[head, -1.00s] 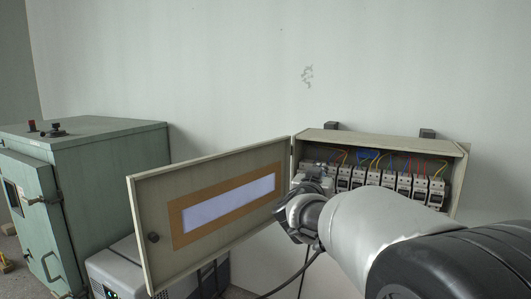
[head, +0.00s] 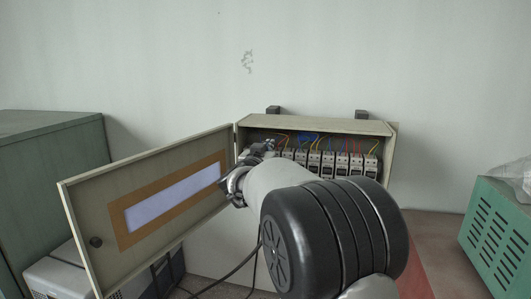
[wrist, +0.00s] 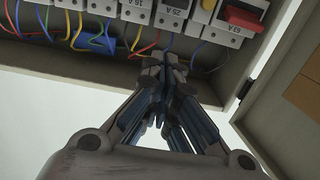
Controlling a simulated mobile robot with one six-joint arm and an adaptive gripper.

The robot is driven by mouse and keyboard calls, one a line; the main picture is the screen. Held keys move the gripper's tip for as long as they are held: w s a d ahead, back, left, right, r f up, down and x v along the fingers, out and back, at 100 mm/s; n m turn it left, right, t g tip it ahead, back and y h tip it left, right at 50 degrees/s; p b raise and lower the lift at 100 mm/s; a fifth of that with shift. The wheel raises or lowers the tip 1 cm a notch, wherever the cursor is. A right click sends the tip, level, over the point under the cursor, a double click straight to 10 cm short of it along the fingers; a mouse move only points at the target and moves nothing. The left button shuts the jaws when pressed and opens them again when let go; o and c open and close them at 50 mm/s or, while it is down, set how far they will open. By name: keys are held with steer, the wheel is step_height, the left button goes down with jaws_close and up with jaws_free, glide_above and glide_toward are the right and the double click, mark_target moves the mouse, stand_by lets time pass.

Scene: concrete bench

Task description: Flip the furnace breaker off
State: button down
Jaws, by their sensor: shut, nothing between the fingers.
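The open breaker box (head: 320,126) hangs on the wall, with a row of white breakers (head: 342,160) and coloured wires inside. My gripper (head: 262,148) is at the box's left end, by the door hinge, and partly covers the breakers there. In the wrist view my gripper (wrist: 163,60) is shut and empty, its tips close to the box edge and wires. The wrist view shows breakers marked 16 A and 25 A, and a wider 63 A one with a red lever (wrist: 243,17). No furnace label is readable, so I cannot tell which breaker is the furnace's.
The box door (head: 85,215) stands open to the left, close beside my arm. A green cabinet (head: 50,165) is at the far left, and a green vented case (head: 492,230) is at the right. A dark cable hangs below the box.

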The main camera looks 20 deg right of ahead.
steer(key=f, duration=0.1)
steer(key=w+d+f, duration=0.1)
steer(key=w+f, duration=0.1)
steer(key=shift+w+d+f, duration=0.2)
steer(key=shift+d+f, duration=0.05)
steer(key=shift+f, duration=0.15)
steer(key=shift+f+b, duration=0.15)
steer(key=shift+b, duration=0.45)
steer(key=shift+s+a+t+b, duration=0.1)
steer(key=shift+t+b, duration=0.2)
steer(key=shift+b, duration=0.4)
